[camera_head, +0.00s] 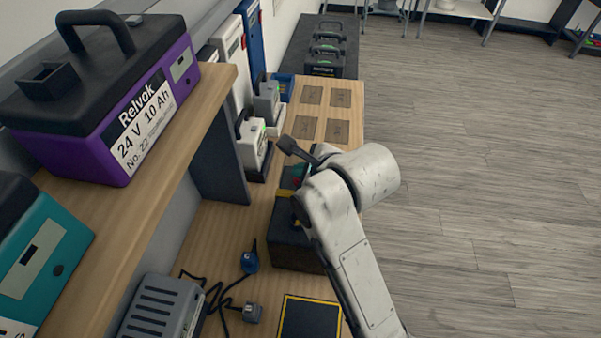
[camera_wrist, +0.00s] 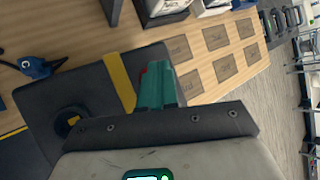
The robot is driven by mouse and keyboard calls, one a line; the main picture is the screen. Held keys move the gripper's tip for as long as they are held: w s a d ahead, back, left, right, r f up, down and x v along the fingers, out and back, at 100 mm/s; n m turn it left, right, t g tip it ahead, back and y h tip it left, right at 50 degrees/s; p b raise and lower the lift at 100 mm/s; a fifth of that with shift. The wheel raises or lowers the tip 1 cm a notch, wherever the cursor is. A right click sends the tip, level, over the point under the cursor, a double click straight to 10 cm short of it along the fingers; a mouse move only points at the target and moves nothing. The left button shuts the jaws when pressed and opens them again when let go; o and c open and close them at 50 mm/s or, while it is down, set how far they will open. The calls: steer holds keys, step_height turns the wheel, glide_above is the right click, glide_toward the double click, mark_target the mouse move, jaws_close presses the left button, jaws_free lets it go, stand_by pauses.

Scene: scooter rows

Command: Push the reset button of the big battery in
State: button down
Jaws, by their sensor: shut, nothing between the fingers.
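The big battery looks to be the dark box (camera_head: 297,246) with a yellow band on the bench. In the wrist view its dark top (camera_wrist: 88,88) and yellow band (camera_wrist: 120,80) fill the left middle. A round dark fitting with a yellow-orange centre (camera_wrist: 72,121) is on it. My gripper (camera_head: 299,173) is over the far part of the box. In the wrist view its teal fingers (camera_wrist: 155,72) are shut and empty, just right of the band. A small red patch shows beside the fingertips; I cannot tell whether it is the reset button, or whether the fingers touch the box.
A purple battery (camera_head: 105,95) and a teal one (camera_head: 40,262) stand on the raised shelf at left. A grey charger (camera_head: 162,308) and blue plug (camera_head: 250,262) lie nearer. White-and-grey units (camera_head: 252,145) and brown marked pads (camera_head: 337,131) are beyond. Floor is clear at right.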

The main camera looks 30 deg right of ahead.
steer(key=shift+r+p, duration=0.75)
steer(key=shift+r, duration=0.25)
step_height(320, 180, up, 5)
steer(key=p, duration=0.4)
stand_by(0.7)
